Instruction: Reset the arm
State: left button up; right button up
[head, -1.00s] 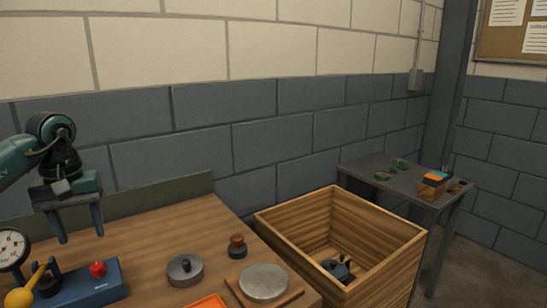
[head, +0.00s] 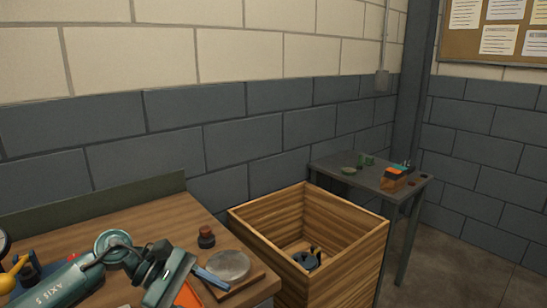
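My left arm (head: 60,287), teal and grey, reaches in from the lower left, low over the wooden workbench (head: 150,212). My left gripper (head: 226,285) points right, toward the grey round disc (head: 228,265) on a wooden board. One blue-grey finger shows clearly beside the disc's near left edge; I cannot tell whether it touches. The other finger is not clearly visible, so the opening cannot be judged. No held object can be seen. My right gripper is not in view.
A dark, brown-topped knob (head: 206,237) stands behind the gripper. An orange tray (head: 187,297) is partly covered by it. An open wooden crate (head: 345,259) holds a dark part. A grey side table (head: 345,172) carries small items.

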pick_arm(q)
jog(key=s+d+r+n+t+h, duration=0.1)
jog(key=d+n+t+h, duration=0.15)
jog(key=n, duration=0.45)
jog(key=s+d+n+t+h+p, duration=0.1)
jog(key=d+n+t+h, duration=0.2)
jog(key=n, duration=0.5)
jog(key=s+d+r+n+t+h, duration=0.1)
jog(key=d+n+t+h, duration=0.1)
jog(key=n+t, duration=0.4)
jog(key=s+a+f+m+y, duration=0.3)
jog(key=f+m, duration=0.4)
jog(key=m, duration=0.5)
jog(key=s+a+f+m+y+p, duration=0.1)
jog(key=s+a+f+m+y, duration=0.2)
jog(key=m, duration=0.9)
jog(key=s+a+f+m+y, duration=0.3)
jog(key=s+f+m+y, duration=0.4)
jog(key=f+m+y, duration=0.3)
jog(key=shift+s+f+m+p, duration=0.4)
jog(key=shift+f+m, duration=0.3)
jog(key=shift+m, duration=0.3)
jog(key=shift+c, duration=0.5)
